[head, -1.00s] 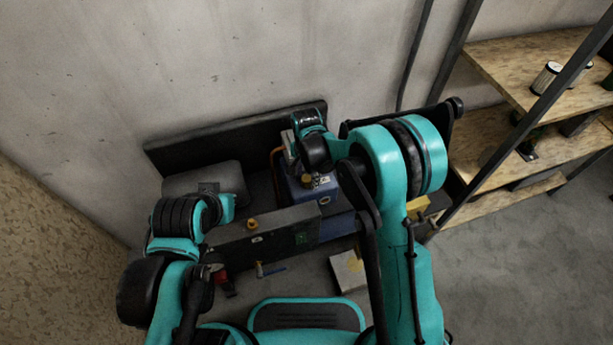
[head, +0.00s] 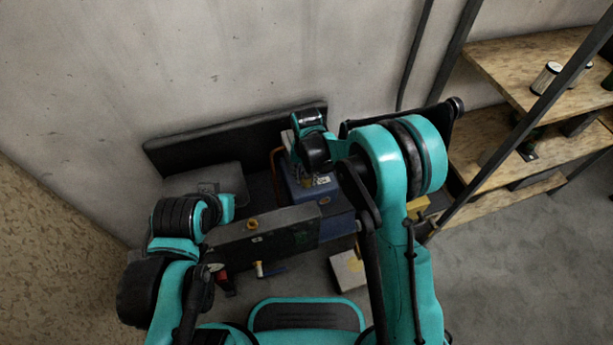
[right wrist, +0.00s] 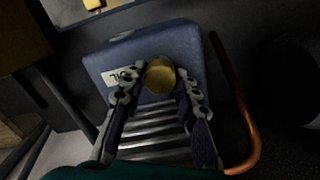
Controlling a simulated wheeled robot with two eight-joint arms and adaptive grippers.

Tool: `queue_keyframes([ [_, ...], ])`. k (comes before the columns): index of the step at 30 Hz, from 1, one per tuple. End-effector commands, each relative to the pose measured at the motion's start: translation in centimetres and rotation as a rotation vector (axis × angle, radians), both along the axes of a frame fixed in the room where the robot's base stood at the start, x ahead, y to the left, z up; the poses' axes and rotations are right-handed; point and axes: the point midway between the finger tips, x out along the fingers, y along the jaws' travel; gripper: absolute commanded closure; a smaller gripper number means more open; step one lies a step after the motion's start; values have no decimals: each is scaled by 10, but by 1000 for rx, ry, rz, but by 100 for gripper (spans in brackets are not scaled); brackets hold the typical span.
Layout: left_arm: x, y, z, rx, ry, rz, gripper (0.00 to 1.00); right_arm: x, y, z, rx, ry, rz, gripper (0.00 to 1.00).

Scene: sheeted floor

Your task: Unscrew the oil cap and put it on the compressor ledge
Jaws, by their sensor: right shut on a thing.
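The compressor's blue block (head: 318,193) stands below my right wrist in the head view. It also fills the middle of the right wrist view (right wrist: 110,62), with a partly covered white label (right wrist: 120,76). The round brass-yellow oil cap (right wrist: 160,75) is on this block. My right gripper (right wrist: 157,82) is shut on the cap, one finger on each side; from the wrist view I cannot tell whether the cap is raised. A long dark grey box with a flat top (head: 285,219) runs in front of the block; I cannot tell whether it is the ledge. My left gripper is not clearly visible.
A copper pipe (right wrist: 238,110) curves beside the blue block. A wall stands behind; wooden shelves (head: 500,160) are at the right. Open floor (head: 530,270) lies at front right.

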Motion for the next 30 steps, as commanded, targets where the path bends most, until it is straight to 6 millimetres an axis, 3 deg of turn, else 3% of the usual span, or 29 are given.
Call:
queue_keyframes([
  [18, 0, 0, 0, 0, 0, 0, 100, 0, 0, 0, 0, 1, 1031, 100],
  [22, 0, 0, 0, 0, 0, 0, 100, 0, 0, 0, 0, 1, 1128, 100],
  [29, 0, 0, 0, 0, 0, 0, 100, 0, 0, 0, 0, 1, 1139, 100],
  [30, 0, 0, 0, 0, 0, 0, 100, 0, 0, 0, 0, 1, 1139, 62],
])
